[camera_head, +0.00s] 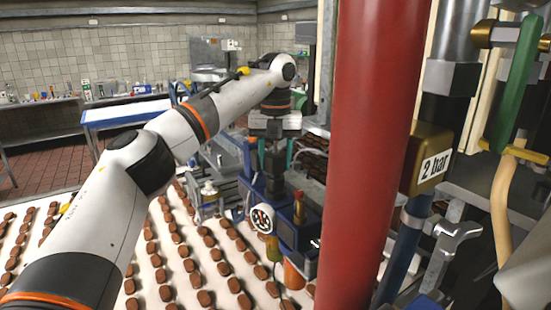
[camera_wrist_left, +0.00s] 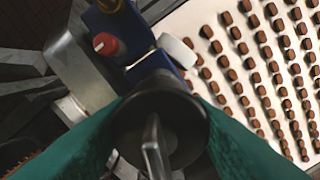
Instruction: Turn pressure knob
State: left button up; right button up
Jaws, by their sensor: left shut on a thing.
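The pressure knob (camera_wrist_left: 187,116) is a round black cap with a grey metal piece across its face in the left wrist view. My left gripper (camera_wrist_left: 160,135), with teal fingers on both sides of the knob, is shut on it. In the head view my left gripper (camera_head: 274,148) points down onto the blue regulator unit (camera_head: 300,232). The knob is mostly hidden there by the fingers. A round white pressure gauge (camera_head: 263,218) sits on the front of the unit. My right gripper is not in view.
A thick red pipe (camera_head: 375,140) stands just right of the unit. A brass block marked "2 bar" (camera_head: 427,160) is on a pipe farther right. A white conveyor (camera_head: 150,290) with rows of brown pieces (camera_head: 205,298) runs below my left arm.

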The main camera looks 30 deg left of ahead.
pick_arm(q)
jog(key=shift+r+n, duration=0.25)
jog(key=shift+n, duration=0.25)
jog(key=o, duration=0.9)
jog(key=shift+o, duration=0.4)
jog(key=shift+f, duration=0.15)
